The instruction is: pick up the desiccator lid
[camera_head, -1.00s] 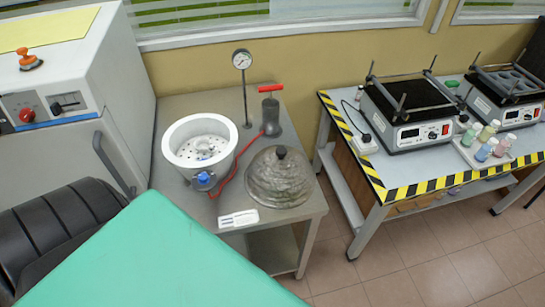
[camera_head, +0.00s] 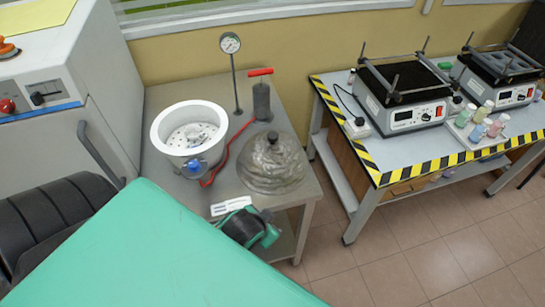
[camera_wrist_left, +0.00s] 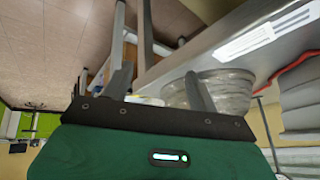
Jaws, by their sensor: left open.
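The desiccator lid (camera_head: 270,170), a grey translucent dome with a dark knob, sits on the small grey table, right of the white desiccator bowl (camera_head: 158,135). In the left wrist view the lid (camera_wrist_left: 232,92) shows tilted behind the fingers. My left gripper (camera_head: 240,226), dark and green, is at the table's front edge, in front of the lid and apart from it. In the left wrist view its two fingers (camera_wrist_left: 158,88) are spread with nothing held between them. My right gripper is not in view.
A pump with a red handle (camera_head: 261,95), a red hose (camera_head: 222,165) and a gauge on a post (camera_head: 231,45) stand behind and beside the lid. A white label card (camera_head: 231,205) lies near my gripper. A striped-edge table (camera_head: 375,165) with instruments stands right.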

